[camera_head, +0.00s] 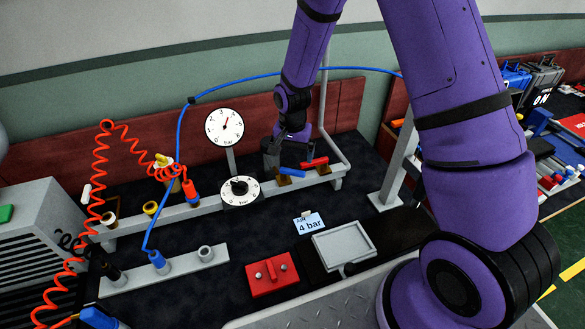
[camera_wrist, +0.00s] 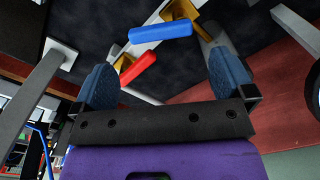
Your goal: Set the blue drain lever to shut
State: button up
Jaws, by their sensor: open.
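The blue drain lever (camera_head: 292,173) is a short blue handle on a brass valve at the right part of the grey pipe rail. In the wrist view the blue lever (camera_wrist: 160,32) lies crosswise, ahead of my fingers. A red lever (camera_head: 314,162) sits just beside it on another brass fitting. In the wrist view the red lever (camera_wrist: 138,68) is tilted and nearer to my fingers. My gripper (camera_head: 285,143) is over the rail, just behind and above the levers. Its two blue-padded fingers (camera_wrist: 163,66) are apart, with nothing gripped between them.
The grey pipe rail (camera_head: 218,197) runs along the dark bench, with a vertical pipe (camera_head: 325,100) at its right end. Two gauges (camera_head: 225,127) stand left of the levers. A "4 bar" card (camera_head: 309,223), a grey tray (camera_head: 343,244) and a red block (camera_head: 272,276) lie in front.

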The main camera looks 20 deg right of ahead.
aim_at(292, 171)
notch_tip(292, 171, down, 6)
jog(key=shift+f, duration=0.25)
jog(key=shift+c, duration=0.2)
jog(key=c, duration=1)
jog(key=shift+s+a+m, duration=0.1)
jog(key=shift+m, duration=0.2)
jog(key=m, duration=0.3)
jog(key=a+m, duration=0.1)
jog(key=m, duration=0.2)
jog(key=s+a+m, duration=0.1)
jog(key=m, duration=0.3)
jog(key=shift+a, duration=0.1)
